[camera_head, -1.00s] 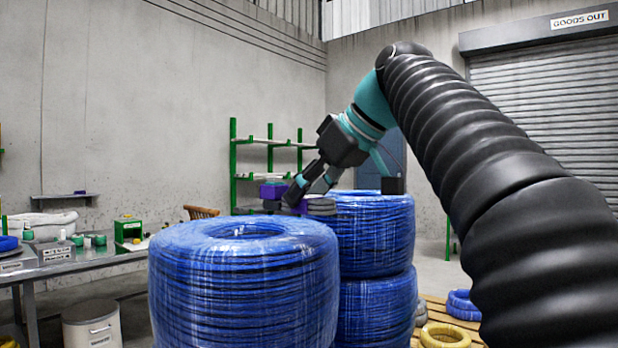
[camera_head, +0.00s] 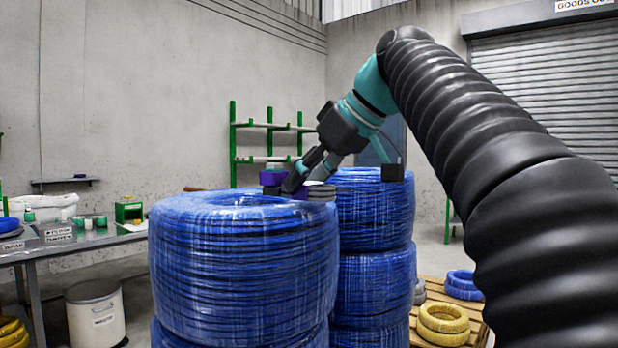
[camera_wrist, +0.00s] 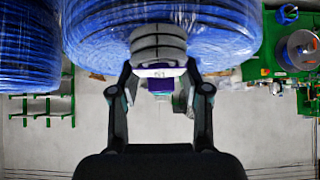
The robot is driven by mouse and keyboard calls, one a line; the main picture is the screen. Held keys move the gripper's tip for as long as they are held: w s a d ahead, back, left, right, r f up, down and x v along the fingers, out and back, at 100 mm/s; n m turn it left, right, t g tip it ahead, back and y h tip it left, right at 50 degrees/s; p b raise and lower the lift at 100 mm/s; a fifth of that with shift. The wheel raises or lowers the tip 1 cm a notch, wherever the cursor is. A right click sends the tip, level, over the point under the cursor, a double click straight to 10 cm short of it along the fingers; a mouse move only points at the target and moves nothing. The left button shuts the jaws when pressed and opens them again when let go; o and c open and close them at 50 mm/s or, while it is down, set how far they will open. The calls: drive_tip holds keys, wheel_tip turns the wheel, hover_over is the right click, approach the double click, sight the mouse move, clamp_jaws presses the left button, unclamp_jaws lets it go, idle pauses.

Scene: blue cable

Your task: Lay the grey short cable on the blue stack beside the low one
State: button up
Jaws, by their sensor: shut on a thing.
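The grey short cable is a small coil of several turns with a white label, centred between my fingers in the wrist view (camera_wrist: 158,42). In the head view the grey cable (camera_head: 321,192) shows at the left edge of the back blue stack's top. My gripper (camera_head: 296,184) is shut on it; its fingers flank the coil in the wrist view (camera_wrist: 160,82). The back blue stack (camera_head: 375,215) stands right of and behind the front blue stack (camera_head: 240,265). I cannot tell whether the cable touches the blue coil. The front stack's rim hides part of this area.
A purple piece (camera_head: 272,179) shows by my gripper. A bench (camera_head: 75,248) and a white bin (camera_head: 96,312) stand left. A pallet (camera_head: 430,290) with yellow coils (camera_head: 443,322) and blue coils (camera_head: 462,285) lies right. Green shelving (camera_head: 270,127) stands behind.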

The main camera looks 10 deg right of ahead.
drive_tip(key=shift+f+b, duration=0.45)
drive_tip(key=shift+f, duration=0.1)
drive_tip(key=o, duration=1.3)
drive_tip(key=shift+o, duration=0.2)
drive_tip(key=shift+d+r, duration=0.1)
drive_tip(key=shift+r, duration=0.05)
